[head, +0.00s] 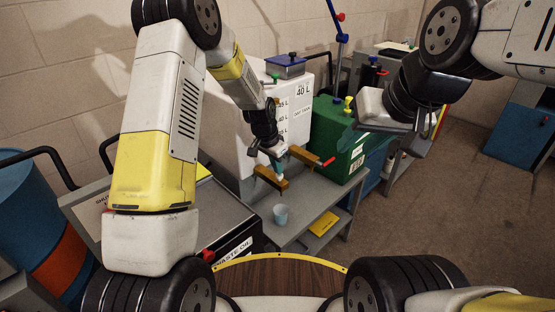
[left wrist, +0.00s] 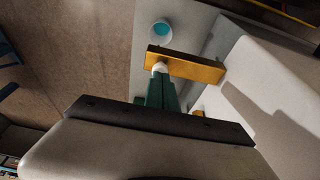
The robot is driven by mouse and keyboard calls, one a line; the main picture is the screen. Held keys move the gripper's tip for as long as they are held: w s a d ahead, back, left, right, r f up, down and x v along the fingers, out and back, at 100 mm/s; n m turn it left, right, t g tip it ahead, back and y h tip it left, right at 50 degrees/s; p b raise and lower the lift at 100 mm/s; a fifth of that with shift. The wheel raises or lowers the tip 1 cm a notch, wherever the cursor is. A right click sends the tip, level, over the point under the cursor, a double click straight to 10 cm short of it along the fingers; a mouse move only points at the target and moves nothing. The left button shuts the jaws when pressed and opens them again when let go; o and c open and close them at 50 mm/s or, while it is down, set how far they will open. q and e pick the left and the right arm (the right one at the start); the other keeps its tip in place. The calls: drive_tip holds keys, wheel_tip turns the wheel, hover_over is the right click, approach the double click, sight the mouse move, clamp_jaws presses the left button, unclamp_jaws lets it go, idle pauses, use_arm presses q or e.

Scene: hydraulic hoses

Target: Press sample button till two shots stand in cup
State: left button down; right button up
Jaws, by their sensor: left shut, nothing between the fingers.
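A small light blue cup (head: 281,214) stands on the grey bench below and in front of the brass block (head: 270,179). In the left wrist view the cup (left wrist: 161,31) shows teal inside; I cannot tell how much is liquid. A small white button (left wrist: 159,68) sits on the brass block (left wrist: 190,67). My left gripper (head: 279,168) is shut and empty. Its green fingertips (left wrist: 161,80) point at the white button and appear to meet it; I cannot tell whether it is pressed. My right gripper (head: 392,138) hangs in the air at the right, its fingers unclear.
A white tank (head: 262,130) marked 40 L and a green tank (head: 336,130) stand behind the block. The waste oil container (head: 230,246) is at the front left. The bench around the cup is clear.

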use_arm(q)
drive_tip(key=v, duration=1.1)
drive_tip(key=shift+r, duration=0.4)
drive_tip(key=shift+w+d, duration=0.1)
drive_tip(key=shift+w, duration=0.05)
